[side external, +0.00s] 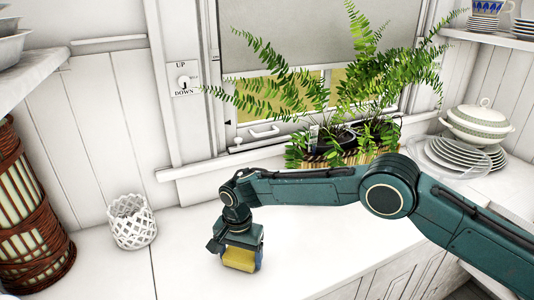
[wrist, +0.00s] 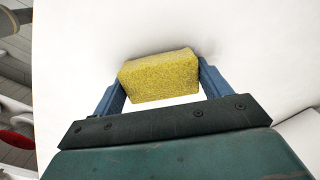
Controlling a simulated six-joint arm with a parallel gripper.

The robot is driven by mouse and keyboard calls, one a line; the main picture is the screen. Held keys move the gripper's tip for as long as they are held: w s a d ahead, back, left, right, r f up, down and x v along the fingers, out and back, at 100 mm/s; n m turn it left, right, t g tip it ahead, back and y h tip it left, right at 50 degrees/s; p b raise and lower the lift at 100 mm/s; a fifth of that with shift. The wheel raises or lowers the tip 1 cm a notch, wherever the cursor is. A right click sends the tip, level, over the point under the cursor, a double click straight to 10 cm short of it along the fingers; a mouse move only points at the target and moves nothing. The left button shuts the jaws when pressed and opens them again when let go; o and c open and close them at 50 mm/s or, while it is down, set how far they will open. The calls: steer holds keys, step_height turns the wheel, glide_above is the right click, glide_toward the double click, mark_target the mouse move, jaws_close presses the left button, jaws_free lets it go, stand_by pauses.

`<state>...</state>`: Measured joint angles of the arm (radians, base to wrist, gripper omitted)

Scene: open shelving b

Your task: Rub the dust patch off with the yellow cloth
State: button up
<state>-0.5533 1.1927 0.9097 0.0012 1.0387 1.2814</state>
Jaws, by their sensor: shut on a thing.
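The yellow cloth (side external: 240,259) looks like a thick, block-shaped pad with a speckled surface. My gripper (side external: 242,262) points down at the white counter (side external: 190,250) and is shut on the cloth. In the wrist view the cloth (wrist: 160,76) sits between the two blue fingers of my gripper (wrist: 162,82), one at each end. The cloth is at or just above the counter top; I cannot tell whether it touches. No dust patch can be made out in either view.
A white lattice holder (side external: 132,222) stands on the counter left of my gripper. A brown wicker lantern (side external: 30,215) is at the far left. Potted ferns (side external: 340,135) stand at the window sill. Stacked plates (side external: 465,155) and a tureen (side external: 480,122) are at the right. The counter around my gripper is clear.

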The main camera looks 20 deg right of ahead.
mark_target(229, 260)
steer(key=shift+a+f, duration=0.15)
steer(key=shift+a, duration=1.4)
steer(key=shift+s, duration=0.2)
steer(key=shift+s, duration=0.75)
steer(key=shift+d, duration=1.9)
steer(key=shift+d+f, duration=0.1)
steer(key=shift+d, duration=0.05)
steer(key=shift+d, duration=1.7)
